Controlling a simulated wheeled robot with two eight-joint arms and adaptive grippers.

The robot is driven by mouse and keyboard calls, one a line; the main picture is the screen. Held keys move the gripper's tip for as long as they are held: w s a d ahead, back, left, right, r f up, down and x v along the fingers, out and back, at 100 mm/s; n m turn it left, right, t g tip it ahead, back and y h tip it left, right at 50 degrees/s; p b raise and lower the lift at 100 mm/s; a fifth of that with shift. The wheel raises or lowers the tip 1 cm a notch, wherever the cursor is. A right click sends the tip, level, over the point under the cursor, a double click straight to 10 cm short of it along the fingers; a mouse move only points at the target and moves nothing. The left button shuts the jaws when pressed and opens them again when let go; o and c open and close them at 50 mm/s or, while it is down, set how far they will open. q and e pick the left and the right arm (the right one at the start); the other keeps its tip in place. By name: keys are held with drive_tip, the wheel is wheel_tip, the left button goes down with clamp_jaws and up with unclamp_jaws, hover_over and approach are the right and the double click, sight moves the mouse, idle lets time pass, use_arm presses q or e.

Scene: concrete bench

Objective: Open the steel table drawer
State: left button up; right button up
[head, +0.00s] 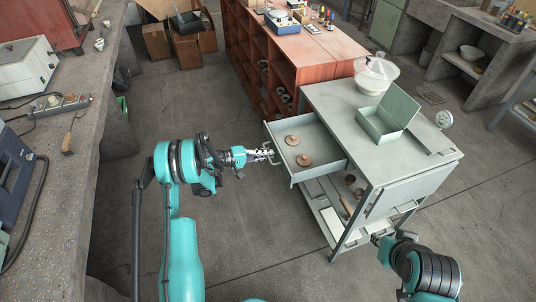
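The steel table (330,97) stands right of centre, and its drawer (318,174) is pulled well out toward the left. Two round tan-brown pieces with knobs (305,160) lie inside the drawer. My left gripper (268,153) is at the wire handle (277,160) on the drawer front, its fingers closed together on it. My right gripper (377,238) is low beside the table's near leg, partly hidden by its own wrist. Its fingers are too small to read.
A lower shelf holds tools. A red cabinet (290,60) stands behind. A concrete bench (55,190) runs along the left, with clear floor between.

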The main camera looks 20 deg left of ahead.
use_arm(q)
drive_tip(key=shift+o, duration=0.6)
drive_tip(key=v, duration=1.2)
